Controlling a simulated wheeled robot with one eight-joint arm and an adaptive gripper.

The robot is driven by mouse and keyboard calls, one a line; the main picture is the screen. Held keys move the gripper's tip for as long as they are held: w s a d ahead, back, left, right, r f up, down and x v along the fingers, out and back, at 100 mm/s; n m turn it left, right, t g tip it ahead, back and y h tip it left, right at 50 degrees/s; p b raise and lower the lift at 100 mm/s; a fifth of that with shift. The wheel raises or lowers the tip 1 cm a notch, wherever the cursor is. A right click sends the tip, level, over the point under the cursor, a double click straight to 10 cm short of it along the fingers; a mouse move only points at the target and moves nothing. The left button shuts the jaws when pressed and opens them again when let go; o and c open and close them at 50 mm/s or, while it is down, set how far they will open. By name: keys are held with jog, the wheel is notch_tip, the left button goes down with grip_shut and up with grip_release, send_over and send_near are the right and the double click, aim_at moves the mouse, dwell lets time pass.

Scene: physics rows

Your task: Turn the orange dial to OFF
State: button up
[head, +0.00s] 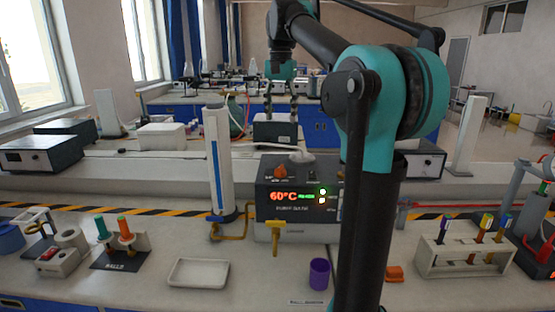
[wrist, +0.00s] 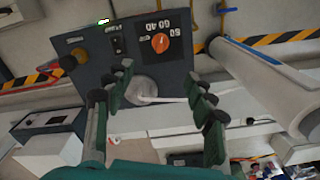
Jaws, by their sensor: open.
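The orange dial (head: 281,170) sits on the sloped top of a dark bath unit (head: 275,203) with a lit 60°C display. In the wrist view the dial (wrist: 160,43) is on a dark panel with small white marks around it. My gripper (head: 280,110) is open and empty, above and behind the unit. In the wrist view my gripper (wrist: 160,78) has its fingers spread over a white round part (wrist: 140,90), with the dial beyond the fingertips and untouched.
A tall white column (head: 218,160) stands just left of the unit. A yellow tap (head: 275,238) sticks out in front. A purple cup (head: 319,273), a white tray (head: 198,273) and a test tube rack (head: 462,258) stand on the bench. A black rocker switch (wrist: 117,45) is beside the dial.

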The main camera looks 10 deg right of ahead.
send_near(280, 166)
notch_tip(280, 166, down, 9)
jog(key=shift+s+f, duration=0.1)
jog(key=shift+f, duration=0.1)
dwell(0.4)
jog(key=c, duration=1.2)
